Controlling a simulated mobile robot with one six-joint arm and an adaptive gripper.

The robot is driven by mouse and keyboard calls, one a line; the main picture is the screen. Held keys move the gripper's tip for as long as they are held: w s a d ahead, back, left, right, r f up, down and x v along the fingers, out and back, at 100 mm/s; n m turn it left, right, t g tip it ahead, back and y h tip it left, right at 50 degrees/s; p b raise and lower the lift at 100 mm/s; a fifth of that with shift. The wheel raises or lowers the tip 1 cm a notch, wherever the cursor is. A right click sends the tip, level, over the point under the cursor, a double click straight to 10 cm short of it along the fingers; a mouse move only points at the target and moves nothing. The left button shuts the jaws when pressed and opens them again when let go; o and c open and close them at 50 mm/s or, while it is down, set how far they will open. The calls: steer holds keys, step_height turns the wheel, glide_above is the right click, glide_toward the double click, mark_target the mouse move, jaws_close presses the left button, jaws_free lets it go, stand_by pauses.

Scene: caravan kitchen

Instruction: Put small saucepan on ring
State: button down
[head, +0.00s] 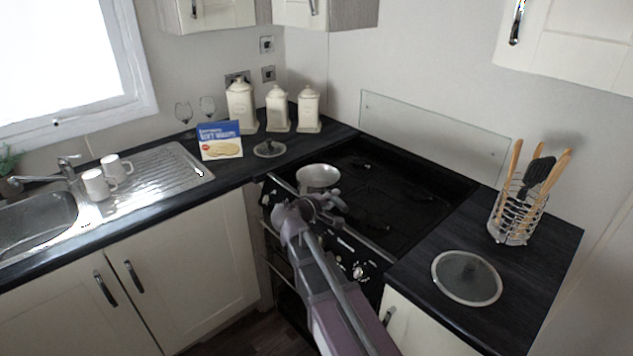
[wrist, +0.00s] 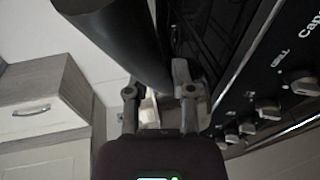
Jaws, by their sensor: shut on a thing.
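The small saucepan (head: 318,176) is silver and upright, at the front left of the black hob (head: 420,185) in the head view. I cannot tell whether its base touches the hob. My gripper (head: 326,203) is at the pan's near side and shut on it, seemingly at the handle, which is mostly hidden by the fingers. In the wrist view, a dark rounded surface (wrist: 115,38), seemingly the pan's shaded side, rises just beyond my gripper (wrist: 160,100). The ring under or near the pan is hard to make out.
A glass lid (head: 269,149) lies on the left worktop near a food box (head: 220,140) and cream canisters (head: 278,110). Another lid (head: 466,278) and a utensil rack (head: 520,210) are on the right worktop. A glass splashback (head: 430,130) stands behind the hob. Knobs (wrist: 268,107) line its front.

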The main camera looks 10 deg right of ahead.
mark_target(331, 181)
steer(key=shift+d, duration=0.9)
steer(key=w, duration=0.5)
steer(key=w+f+b, duration=0.1)
steer(key=w, duration=0.8)
steer(key=shift+w+a+f, duration=0.2)
steer(key=shift+w+a, duration=0.1)
steer(key=shift+b, duration=0.3)
steer(key=shift+w, duration=0.35)
steer(key=shift+w+f+b, duration=0.3)
steer(key=shift+f+b, duration=0.15)
steer(key=shift+f, duration=0.05)
steer(key=shift+f+b, duration=1.35)
